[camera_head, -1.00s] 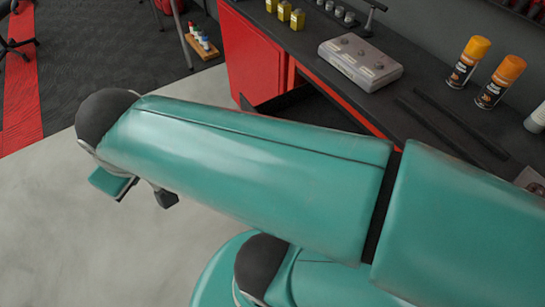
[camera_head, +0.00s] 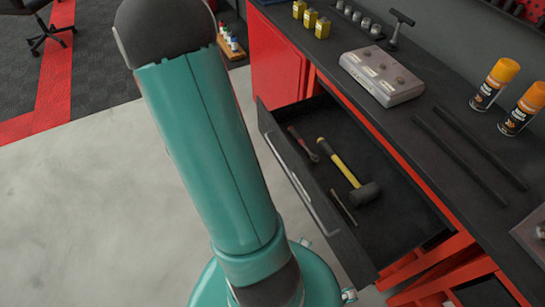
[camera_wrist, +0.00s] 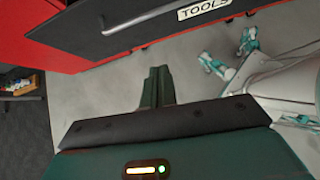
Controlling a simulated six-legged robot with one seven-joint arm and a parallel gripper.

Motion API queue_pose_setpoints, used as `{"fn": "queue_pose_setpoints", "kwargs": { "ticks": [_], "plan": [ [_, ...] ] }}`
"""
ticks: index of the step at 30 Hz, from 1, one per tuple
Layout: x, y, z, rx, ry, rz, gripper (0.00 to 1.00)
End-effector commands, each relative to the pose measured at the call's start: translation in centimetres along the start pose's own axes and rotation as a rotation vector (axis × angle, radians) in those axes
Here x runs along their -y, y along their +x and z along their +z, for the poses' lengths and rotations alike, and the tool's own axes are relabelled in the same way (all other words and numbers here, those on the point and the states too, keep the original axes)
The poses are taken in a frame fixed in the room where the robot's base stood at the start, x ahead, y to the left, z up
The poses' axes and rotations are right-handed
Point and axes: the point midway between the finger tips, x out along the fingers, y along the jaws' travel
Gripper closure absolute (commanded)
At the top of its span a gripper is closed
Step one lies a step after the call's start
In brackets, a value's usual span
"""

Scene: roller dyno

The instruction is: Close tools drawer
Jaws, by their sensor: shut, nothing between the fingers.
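The tools drawer (camera_head: 345,250) stands open below the black worktop, with a bar handle (camera_head: 290,185) on its dark front. A yellow-handled mallet (camera_head: 345,168) and a red-handled tool (camera_head: 303,145) lie inside it. In the wrist view, the drawer front (camera_wrist: 120,30) crosses the top and bears a "TOOLS" label (camera_wrist: 205,9). My gripper (camera_wrist: 158,80) is shut and empty, pointing up the picture toward the drawer front, with floor visible between them. No contact with the drawer shows. My gripper is out of the head view, where my arm stands left of the drawer.
The worktop (camera_head: 440,95) holds a grey box (camera_head: 382,77), spray cans (camera_head: 495,84) and small yellow containers (camera_head: 310,18). A red cabinet (camera_head: 275,65) stands left of the drawer. Open concrete floor (camera_head: 100,200) lies in front. A small bottle rack (camera_head: 232,45) stands behind.

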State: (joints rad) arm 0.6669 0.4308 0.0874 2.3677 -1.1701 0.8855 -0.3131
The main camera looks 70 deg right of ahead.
Motion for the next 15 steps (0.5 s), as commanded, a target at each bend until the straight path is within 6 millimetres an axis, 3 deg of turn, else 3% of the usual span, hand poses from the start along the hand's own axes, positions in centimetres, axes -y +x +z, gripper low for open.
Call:
{"fn": "queue_pose_setpoints", "kwargs": {
  "ticks": [3,11,15],
  "plan": [
    [0.4,2.7,-0.3,0.019,-0.077,-0.021,1.0],
    [0.6,5.1,-0.4,0.025,-0.108,-0.026,1.0],
    [0.8,7.6,-0.3,0.026,-0.11,-0.028,1.0]
  ]
}}
